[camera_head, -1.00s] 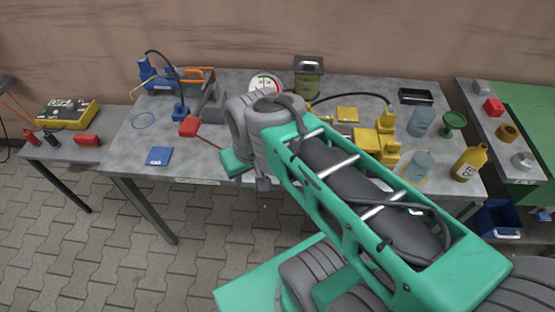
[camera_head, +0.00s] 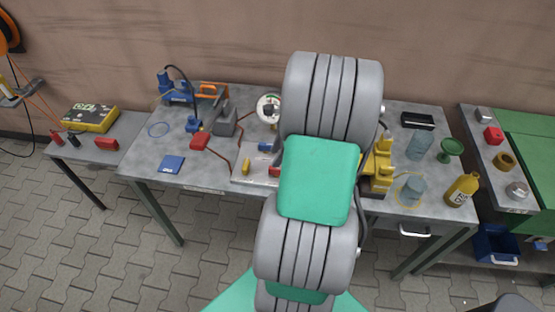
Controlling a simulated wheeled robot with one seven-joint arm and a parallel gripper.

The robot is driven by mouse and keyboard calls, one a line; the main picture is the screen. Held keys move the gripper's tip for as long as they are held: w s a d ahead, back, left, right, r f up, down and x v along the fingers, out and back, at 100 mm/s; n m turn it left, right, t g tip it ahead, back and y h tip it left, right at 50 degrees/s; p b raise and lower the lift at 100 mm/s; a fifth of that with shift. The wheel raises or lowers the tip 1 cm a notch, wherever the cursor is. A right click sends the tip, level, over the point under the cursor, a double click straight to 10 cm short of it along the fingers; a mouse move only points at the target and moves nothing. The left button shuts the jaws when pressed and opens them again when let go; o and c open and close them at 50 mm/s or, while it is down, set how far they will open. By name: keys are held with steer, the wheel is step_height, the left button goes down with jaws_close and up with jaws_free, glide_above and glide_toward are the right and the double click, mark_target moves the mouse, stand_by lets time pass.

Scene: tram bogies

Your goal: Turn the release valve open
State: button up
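I cannot make out a release valve for certain. A blue pump-like unit (camera_head: 178,97) with a black hose stands at the back left of the grey workbench (camera_head: 215,168). A round dial gauge (camera_head: 268,106) stands near the bench's middle, just left of my arm. A yellow unit (camera_head: 379,165) shows to the right of my arm, partly hidden by it. My grey and green arm rises across the middle of the view and hides part of the bench. My gripper is not visible.
A red block (camera_head: 200,141) and a blue pad (camera_head: 172,164) lie on the left. A pale tray (camera_head: 245,178) holds small coloured parts. Clear jars, a green funnel (camera_head: 452,147) and a yellow bottle (camera_head: 463,189) stand on the right. A yellow case (camera_head: 91,117) sits on the left side table.

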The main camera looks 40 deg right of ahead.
steer(key=f+m, duration=0.1)
steer(key=f, duration=0.1)
steer(key=f+m, duration=0.1)
steer(key=f, duration=0.2)
steer(key=d+f+m, duration=0.1)
steer(key=f, duration=0.2)
steer(key=shift+w+f+p, duration=0.25)
steer(key=shift+w+p, duration=0.1)
steer(key=shift+w, duration=0.05)
jaws_close()
